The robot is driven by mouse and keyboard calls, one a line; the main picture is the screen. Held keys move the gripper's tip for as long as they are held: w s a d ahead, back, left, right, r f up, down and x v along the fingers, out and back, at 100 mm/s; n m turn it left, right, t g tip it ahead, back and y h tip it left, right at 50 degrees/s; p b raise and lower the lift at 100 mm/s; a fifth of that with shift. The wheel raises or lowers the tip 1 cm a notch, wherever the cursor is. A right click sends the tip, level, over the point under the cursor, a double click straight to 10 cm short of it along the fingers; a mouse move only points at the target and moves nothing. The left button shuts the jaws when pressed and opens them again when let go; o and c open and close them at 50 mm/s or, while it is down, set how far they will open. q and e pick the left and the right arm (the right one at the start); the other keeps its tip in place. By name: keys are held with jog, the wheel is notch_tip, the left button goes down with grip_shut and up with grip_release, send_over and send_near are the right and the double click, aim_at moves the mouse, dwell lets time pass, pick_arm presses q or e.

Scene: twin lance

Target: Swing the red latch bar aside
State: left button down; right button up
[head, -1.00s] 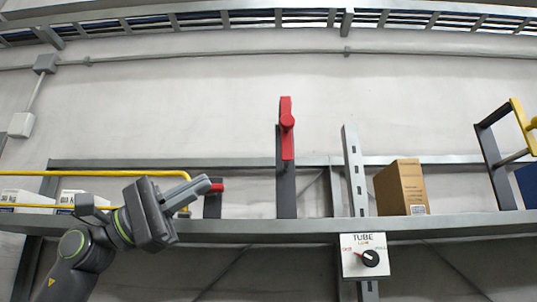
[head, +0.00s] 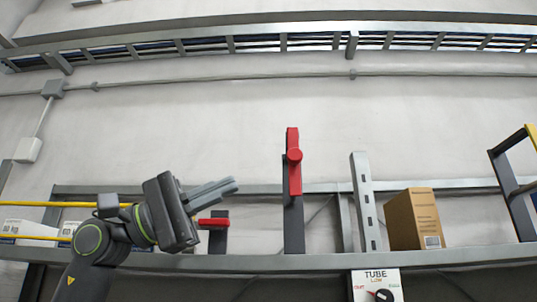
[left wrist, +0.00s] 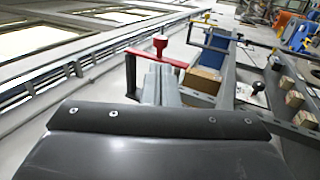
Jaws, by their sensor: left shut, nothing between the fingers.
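An upright red bar (head: 293,165) with a round red knob stands at the top of a dark post (head: 294,225) in the head view. A smaller red bar (head: 213,222) lies level across a short dark post (head: 218,240) lower left. My left gripper (head: 234,185) is shut and empty. In the head view its fingers point right, above the smaller bar and left of the upright one, apart from it. The left wrist view shows a red bar (left wrist: 172,59) with a knob just beyond my fingertips (left wrist: 160,70); I cannot tell which bar it is. My right gripper is out of view.
A grey rail (head: 250,263) runs along the front. A slotted metal upright (head: 366,205) and a cardboard box (head: 415,218) stand to the right, with a dial panel labelled TUBE (head: 376,286) below. Yellow rails (head: 45,204) are at left.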

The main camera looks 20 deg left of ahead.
aim_at(288, 160)
pick_arm(q)
jog(key=p+x, duration=0.4)
jog(key=x, duration=0.4)
jog(key=shift+d, duration=0.3)
